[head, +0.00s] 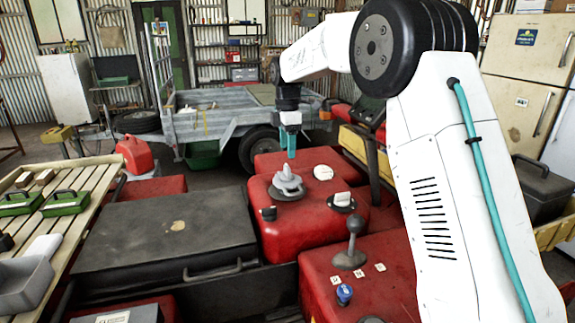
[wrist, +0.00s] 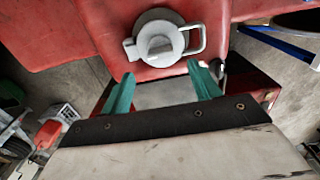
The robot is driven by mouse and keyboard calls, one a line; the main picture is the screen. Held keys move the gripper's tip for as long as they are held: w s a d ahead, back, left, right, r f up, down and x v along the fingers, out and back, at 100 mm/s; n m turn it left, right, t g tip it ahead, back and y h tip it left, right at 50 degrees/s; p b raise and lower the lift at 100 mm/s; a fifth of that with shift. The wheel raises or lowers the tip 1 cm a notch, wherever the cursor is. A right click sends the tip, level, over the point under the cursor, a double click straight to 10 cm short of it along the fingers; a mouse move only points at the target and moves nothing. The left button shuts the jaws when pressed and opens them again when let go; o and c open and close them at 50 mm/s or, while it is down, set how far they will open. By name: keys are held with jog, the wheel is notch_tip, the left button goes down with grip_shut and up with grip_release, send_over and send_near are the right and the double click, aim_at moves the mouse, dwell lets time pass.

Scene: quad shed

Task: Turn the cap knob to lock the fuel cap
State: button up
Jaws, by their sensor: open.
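The fuel cap (head: 287,190) is a grey round cap with a raised knob, on top of the red body panel (head: 300,232). In the wrist view the cap knob (wrist: 160,47) stands at the cap's centre, with a small tab at the left and a loop handle at the right. My gripper (head: 288,152) has teal fingers pointing down, above the cap and apart from it. In the wrist view my gripper (wrist: 161,77) is open and empty, and the cap lies just beyond the fingertips.
Near the cap are a white round disc (head: 323,172), a white knob on a black base (head: 342,200) and a small black knob (head: 269,213). A lever (head: 354,247) and a blue knob (head: 344,293) stand nearer. A black box lid (head: 165,235) is at left.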

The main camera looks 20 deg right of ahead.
aim_at(287, 166)
notch_tip(287, 166, down, 7)
jog(key=shift+r, duration=0.1)
dwell(0.3)
jog(key=c, duration=1)
